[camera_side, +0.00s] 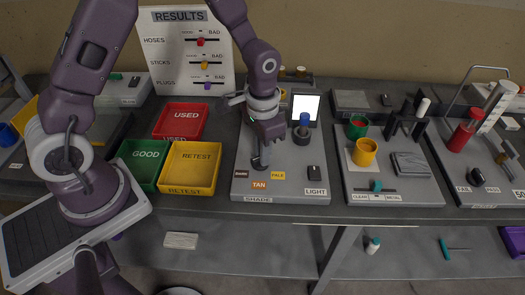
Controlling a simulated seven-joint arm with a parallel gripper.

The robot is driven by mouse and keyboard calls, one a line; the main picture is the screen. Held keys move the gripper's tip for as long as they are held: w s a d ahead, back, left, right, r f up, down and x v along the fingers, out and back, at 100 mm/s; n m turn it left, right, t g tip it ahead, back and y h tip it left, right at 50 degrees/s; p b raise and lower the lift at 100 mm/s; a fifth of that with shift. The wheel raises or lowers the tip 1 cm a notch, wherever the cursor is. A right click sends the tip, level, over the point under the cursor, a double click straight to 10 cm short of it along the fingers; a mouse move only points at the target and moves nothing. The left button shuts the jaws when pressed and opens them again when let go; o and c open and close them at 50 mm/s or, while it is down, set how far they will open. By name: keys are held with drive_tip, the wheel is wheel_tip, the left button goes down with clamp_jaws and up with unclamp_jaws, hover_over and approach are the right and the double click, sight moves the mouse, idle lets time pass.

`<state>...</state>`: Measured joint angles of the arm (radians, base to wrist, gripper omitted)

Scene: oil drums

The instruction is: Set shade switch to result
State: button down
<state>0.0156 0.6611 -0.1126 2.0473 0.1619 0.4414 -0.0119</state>
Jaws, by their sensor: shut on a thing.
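The shade switch (261,164) is a dark knob near the front left of the grey centre panel, above the SHADE label (257,199). Its position labels are a dark one (241,173) at left, an orange TAN (260,185) in front and a yellow PALE (278,175) at right. My gripper (262,153) points down from above and is shut on the knob. The fingers hide part of it, so I cannot tell which label it points to. A blue-topped sample (304,121) stands in a dark holder before a lit white screen (306,105).
A LIGHT switch (314,172) sits right of the knob. Red USED (181,120), green GOOD (143,165) and yellow RETEST (190,168) trays lie at left. The RESULTS board (184,50) with sliders stands behind. Another panel with cups (365,152) is at right.

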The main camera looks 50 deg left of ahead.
idle(0.4)
drive_tip(key=c, duration=1.4)
unclamp_jaws()
drive_tip(key=shift+c, duration=0.2)
wheel_tip(320, 180, up, 7)
drive_tip(key=shift+r, duration=0.1)
